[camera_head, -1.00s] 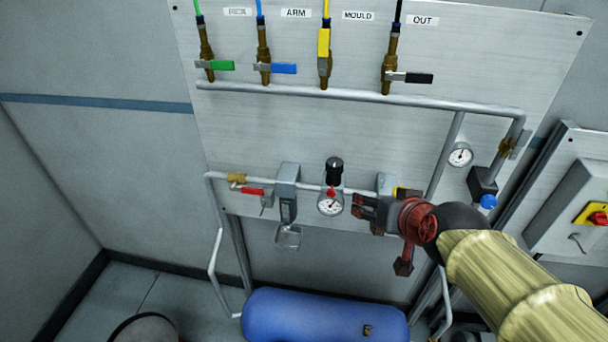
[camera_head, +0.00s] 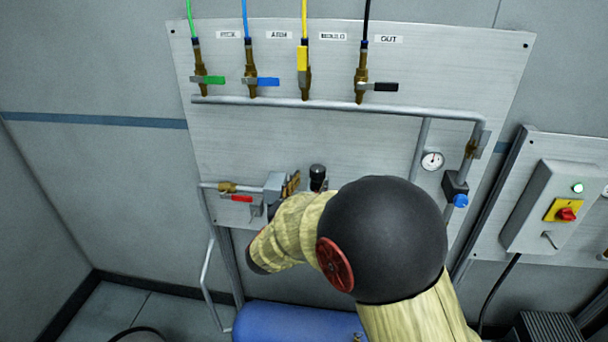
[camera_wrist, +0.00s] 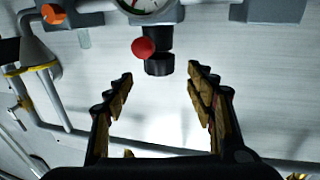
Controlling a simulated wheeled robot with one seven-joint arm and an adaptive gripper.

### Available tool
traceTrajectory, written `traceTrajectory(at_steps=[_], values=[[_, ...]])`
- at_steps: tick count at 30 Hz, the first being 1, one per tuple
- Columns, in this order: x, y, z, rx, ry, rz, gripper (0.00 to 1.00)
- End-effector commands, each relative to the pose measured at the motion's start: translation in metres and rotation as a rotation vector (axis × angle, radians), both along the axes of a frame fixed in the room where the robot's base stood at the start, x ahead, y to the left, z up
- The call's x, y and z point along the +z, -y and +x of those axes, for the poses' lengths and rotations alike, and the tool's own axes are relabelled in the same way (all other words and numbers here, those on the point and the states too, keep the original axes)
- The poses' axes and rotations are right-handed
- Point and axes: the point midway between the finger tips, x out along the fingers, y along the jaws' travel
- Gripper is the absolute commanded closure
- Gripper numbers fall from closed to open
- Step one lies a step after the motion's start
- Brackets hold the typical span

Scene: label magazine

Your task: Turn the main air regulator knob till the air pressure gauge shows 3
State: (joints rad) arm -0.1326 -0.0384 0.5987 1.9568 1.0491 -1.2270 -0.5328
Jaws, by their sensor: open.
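The black regulator knob (camera_head: 318,172) stands on the pipe of the wall panel, just above my arm in the head view. In the wrist view the knob (camera_wrist: 159,66) is upper centre, with a red round part (camera_wrist: 143,48) beside it. My gripper (camera_wrist: 160,74) is open. Its fingers point towards the knob, one to each side in the picture, with no visible contact. In the head view a finger (camera_head: 291,184) shows left of the knob. The pressure gauge (camera_wrist: 150,5) is cut off at the wrist view's top; its reading is unclear. My arm hides it in the head view.
A red-handled valve (camera_head: 238,198) and a grey filter unit (camera_head: 273,190) are left of the knob. A second gauge (camera_head: 432,161) and a blue knob (camera_head: 460,200) are at the right. Several coloured valves line the top pipe (camera_head: 330,105). A blue tank (camera_head: 290,318) lies below.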

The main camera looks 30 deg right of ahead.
Motion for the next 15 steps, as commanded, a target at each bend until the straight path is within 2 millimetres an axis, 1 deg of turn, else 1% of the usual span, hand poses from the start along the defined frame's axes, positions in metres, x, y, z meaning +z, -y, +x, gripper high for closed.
traceTrajectory(at_steps=[9, 15], values=[[-0.001, 0.035, 0.031, -0.002, 0.001, 0.001, 0.45], [-0.001, 0.049, 0.046, 0.001, 0.000, 0.001, 0.45]])
